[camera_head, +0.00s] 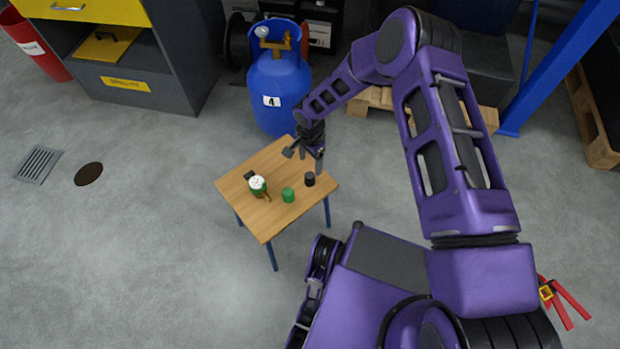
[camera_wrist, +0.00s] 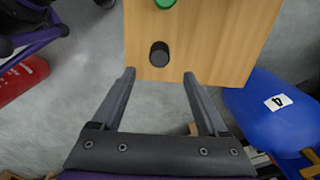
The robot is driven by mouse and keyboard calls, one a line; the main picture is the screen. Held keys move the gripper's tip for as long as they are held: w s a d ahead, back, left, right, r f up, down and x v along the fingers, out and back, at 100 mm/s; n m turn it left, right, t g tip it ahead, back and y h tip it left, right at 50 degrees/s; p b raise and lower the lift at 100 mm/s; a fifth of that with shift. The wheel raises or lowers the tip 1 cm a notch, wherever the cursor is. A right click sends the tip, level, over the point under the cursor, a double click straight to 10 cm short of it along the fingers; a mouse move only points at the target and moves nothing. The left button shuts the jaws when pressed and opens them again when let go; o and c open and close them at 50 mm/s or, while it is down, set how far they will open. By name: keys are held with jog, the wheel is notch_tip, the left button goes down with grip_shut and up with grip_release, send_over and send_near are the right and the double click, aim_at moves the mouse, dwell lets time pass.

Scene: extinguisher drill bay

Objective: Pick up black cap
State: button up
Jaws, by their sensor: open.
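The black cap (camera_head: 309,179) is a small dark cylinder on the small wooden table (camera_head: 275,160), near its right edge. In the wrist view the black cap (camera_wrist: 159,54) stands near the table's edge, beyond the fingertips and roughly centred between them. My gripper (camera_head: 303,155) hangs above the table's back right side, apart from the cap. In the wrist view my gripper (camera_wrist: 158,76) is open, with nothing between its fingers.
A green cap (camera_head: 288,195), a green-and-white round item (camera_head: 257,184) and a small black block (camera_head: 249,175) are also on the table. A blue gas cylinder (camera_head: 278,85) stands behind it. Open floor (camera_head: 150,240) lies left.

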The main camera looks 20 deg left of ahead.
aim_at(310, 175)
notch_tip(310, 175, down, 8)
jog(key=shift+s+f+b, duration=0.1)
jog(key=shift+s+b, duration=0.05)
jog(key=shift+b, duration=0.45)
grip_shut()
